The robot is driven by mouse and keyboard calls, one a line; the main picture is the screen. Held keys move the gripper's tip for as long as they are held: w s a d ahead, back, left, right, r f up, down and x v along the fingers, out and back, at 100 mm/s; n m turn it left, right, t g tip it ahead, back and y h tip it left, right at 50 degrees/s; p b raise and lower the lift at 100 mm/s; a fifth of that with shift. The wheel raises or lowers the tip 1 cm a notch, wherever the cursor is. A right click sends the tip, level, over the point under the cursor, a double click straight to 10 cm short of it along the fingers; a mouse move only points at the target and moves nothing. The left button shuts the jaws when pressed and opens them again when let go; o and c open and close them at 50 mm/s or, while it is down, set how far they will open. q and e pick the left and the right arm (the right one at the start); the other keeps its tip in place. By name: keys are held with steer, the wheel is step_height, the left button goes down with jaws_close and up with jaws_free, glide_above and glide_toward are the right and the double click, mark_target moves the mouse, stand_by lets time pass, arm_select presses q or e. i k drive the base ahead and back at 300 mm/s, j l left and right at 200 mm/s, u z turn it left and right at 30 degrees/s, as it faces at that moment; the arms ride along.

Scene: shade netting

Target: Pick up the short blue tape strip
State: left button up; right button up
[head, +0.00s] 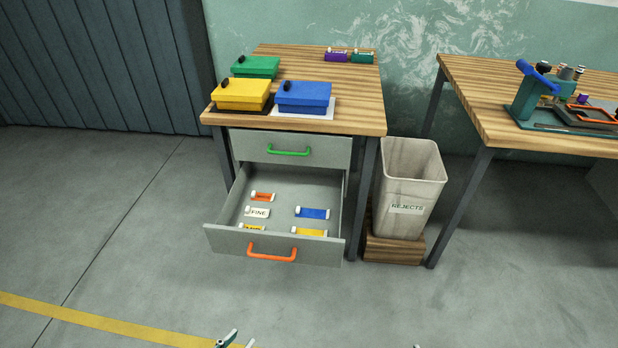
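A blue strip (314,213) with a white end lies flat in the open lower drawer (222,236), on the right side. Around it in the drawer lie an orange strip (263,197), a white strip marked FINE (258,212) and yellow strips (310,232) partly hidden by the drawer front. My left gripper (239,342) shows only its fingertips at the bottom edge, apart and empty, well in front of the drawer. Of my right gripper (416,346) only a tiny tip shows at the bottom edge.
The drawer has an orange handle (272,253); the upper drawer (330,152) is shut. Green, yellow and blue boxes (303,94) and purple and teal pieces (362,56) sit on the bench. A REJECTS bin (408,190) stands right. The floor in front is clear.

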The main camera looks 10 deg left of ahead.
mark_target(303, 211)
steer(key=j+z, duration=0.15)
steer(key=z, duration=0.2)
steer(key=j+z, duration=0.1)
steer(key=z, duration=0.25)
steer(key=k+j+z, duration=0.2)
steer(key=j, duration=0.3)
steer(key=j+z, duration=0.25)
steer(key=j, duration=0.25)
steer(key=k+j, duration=0.1)
steer(key=j, duration=0.35)
steer(key=k+j, duration=0.15)
steer(key=j, duration=0.3)
steer(key=i, duration=0.5)
